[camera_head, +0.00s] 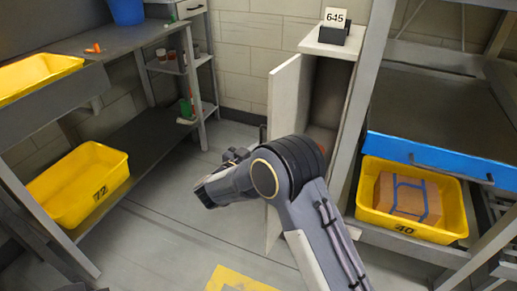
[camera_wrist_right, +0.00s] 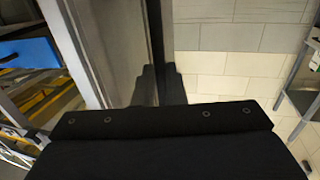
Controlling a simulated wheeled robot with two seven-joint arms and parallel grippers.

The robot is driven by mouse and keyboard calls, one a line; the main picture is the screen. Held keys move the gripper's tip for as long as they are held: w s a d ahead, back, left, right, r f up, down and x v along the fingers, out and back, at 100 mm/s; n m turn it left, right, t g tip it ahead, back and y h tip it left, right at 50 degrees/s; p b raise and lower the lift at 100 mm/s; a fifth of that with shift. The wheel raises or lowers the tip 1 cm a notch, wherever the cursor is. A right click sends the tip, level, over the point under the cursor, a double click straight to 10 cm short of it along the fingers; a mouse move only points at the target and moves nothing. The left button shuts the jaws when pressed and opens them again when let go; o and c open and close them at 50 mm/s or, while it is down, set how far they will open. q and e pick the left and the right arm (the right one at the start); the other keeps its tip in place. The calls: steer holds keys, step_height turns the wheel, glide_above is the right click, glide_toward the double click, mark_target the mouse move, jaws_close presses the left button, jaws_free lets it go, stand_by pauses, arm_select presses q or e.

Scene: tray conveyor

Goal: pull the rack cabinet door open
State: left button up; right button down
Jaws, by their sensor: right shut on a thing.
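The narrow rack cabinet (camera_head: 331,85) stands right of centre in the head view. Its pale door (camera_head: 286,92) stands partly open, swung out toward the left, and the dark inside shows. A small dark handle (camera_head: 262,131) shows at the door's left side. My right arm crosses in front of the door's lower part. My right gripper (camera_wrist_right: 160,86) is shut on the door handle, close against the door panel (camera_wrist_right: 121,40) in the right wrist view. The grip itself is mostly hidden by the gripper body. My left gripper is not in view.
A number block 645 (camera_head: 336,20) sits on the cabinet. A shelf with a blue-fronted drawer (camera_head: 447,160) and a yellow bin (camera_head: 438,234) holding a brown box stands at right. A workbench (camera_head: 120,40) and yellow bin 72 (camera_head: 104,157) are at left. The floor between is clear.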

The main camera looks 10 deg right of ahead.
steer(key=shift+r, duration=0.1)
steer(key=c, duration=1.5)
jaws_free()
steer(key=p+v, duration=0.1)
steer(key=v, duration=0.7)
steer(key=shift+d, duration=0.1)
